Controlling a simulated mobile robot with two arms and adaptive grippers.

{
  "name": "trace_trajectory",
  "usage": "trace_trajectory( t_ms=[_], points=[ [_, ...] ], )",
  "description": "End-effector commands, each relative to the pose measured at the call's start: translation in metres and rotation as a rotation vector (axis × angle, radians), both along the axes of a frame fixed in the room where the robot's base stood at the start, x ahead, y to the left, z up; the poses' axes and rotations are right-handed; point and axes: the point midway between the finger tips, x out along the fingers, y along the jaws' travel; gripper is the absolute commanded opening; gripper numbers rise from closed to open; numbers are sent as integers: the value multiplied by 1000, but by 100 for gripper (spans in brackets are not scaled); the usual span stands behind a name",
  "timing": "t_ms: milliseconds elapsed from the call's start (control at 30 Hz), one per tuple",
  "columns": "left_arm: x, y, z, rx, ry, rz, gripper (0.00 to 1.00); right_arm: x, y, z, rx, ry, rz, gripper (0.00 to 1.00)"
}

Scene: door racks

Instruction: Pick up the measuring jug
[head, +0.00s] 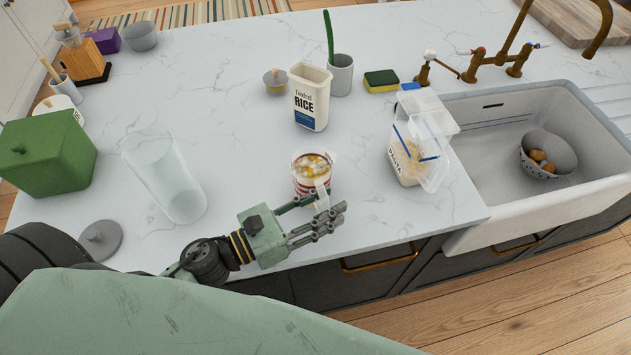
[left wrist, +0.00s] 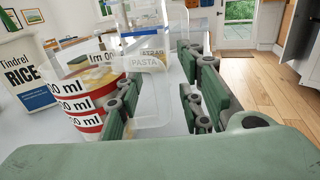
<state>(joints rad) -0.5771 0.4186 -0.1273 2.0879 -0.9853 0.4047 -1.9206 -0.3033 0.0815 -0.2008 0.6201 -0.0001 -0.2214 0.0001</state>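The measuring jug (head: 311,168) stands upright on the white counter near its front edge. It has red and white bands, pale contents and a clear handle facing the front. In the left wrist view the jug (left wrist: 85,98) is at the left, with "ml" labels showing, partly hidden by a finger. My left gripper (head: 325,207) is open beside the jug's handle side, with its upper finger close to the handle. In the left wrist view the gripper (left wrist: 160,90) has a wide gap between its fingers. I cannot tell whether it touches the handle. My right gripper is not in view.
A rice container (head: 311,98) stands behind the jug. A lidded pasta container (head: 408,160) stands to the right, near the sink (head: 470,125). A tall clear vessel (head: 165,175) and a grey lid (head: 100,240) are to the left.

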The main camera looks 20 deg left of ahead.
Motion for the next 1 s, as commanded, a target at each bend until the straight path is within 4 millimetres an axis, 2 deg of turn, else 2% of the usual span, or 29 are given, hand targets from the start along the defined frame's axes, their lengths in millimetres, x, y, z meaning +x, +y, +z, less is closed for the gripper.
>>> trace_trajectory(
  t_ms=[267, 667, 1000],
  points=[
    [2, -2, -1, 1, 1, 0, 34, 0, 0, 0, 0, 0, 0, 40],
    [1, -1, -1, 1, 1, 0, 0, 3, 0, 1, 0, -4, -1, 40],
    [1, -1, -1, 1, 0, 0, 0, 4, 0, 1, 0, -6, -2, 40]
  ],
)
